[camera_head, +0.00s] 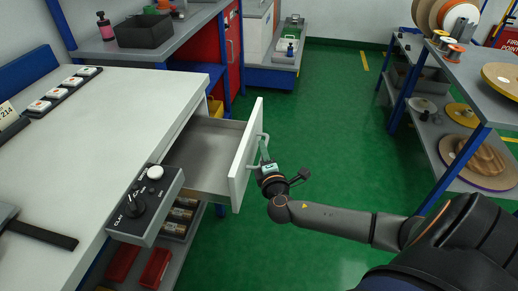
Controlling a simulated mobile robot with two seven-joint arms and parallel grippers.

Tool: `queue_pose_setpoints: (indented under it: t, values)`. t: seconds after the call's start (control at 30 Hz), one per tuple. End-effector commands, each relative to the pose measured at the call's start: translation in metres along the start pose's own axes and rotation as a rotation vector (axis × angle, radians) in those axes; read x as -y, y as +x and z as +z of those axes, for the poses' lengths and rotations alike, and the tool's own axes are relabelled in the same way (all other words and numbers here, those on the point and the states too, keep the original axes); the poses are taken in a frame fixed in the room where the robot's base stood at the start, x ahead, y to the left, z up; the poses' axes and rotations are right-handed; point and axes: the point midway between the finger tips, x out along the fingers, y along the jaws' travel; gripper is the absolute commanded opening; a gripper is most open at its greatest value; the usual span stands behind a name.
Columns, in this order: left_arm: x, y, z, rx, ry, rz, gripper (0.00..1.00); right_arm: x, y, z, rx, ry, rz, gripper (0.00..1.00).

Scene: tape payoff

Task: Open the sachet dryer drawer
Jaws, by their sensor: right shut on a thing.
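The drawer (206,161) is pulled out from under the white worktop (112,97), and its grey inside shows empty in the part I can see. Its white front panel (245,160) faces right and carries a light handle (261,144). My right gripper (264,161) is at that handle and shut on it, with the arm coming in from the lower right. My left gripper is not in view.
A grey control box (146,212) with a knob and a white button hangs at the worktop's edge. Red bins (156,268) sit on a shelf below. Racks with spools (480,160) stand at right. Green floor (320,110) between is clear.

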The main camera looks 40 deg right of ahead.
Motion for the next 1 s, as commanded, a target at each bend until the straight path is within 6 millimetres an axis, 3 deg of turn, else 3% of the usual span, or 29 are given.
queue_pose_setpoints:
  t: [0.33,0.37,0.6,0.87,1.0]
  values:
    - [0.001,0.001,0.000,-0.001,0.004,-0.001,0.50,0.001,-0.001,0.000,-0.001,0.000,-0.002,0.00]
    - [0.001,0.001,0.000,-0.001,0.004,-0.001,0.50,0.001,-0.001,0.000,-0.001,0.000,-0.003,0.18]
    - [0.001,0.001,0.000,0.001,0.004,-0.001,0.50,0.001,0.000,0.000,0.000,0.000,-0.001,0.45]
    - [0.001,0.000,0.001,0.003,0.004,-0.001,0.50,0.000,-0.001,0.000,0.000,0.000,-0.001,0.45]
    - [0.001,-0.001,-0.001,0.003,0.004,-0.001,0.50,0.001,-0.013,0.000,-0.002,0.000,-0.003,0.45]
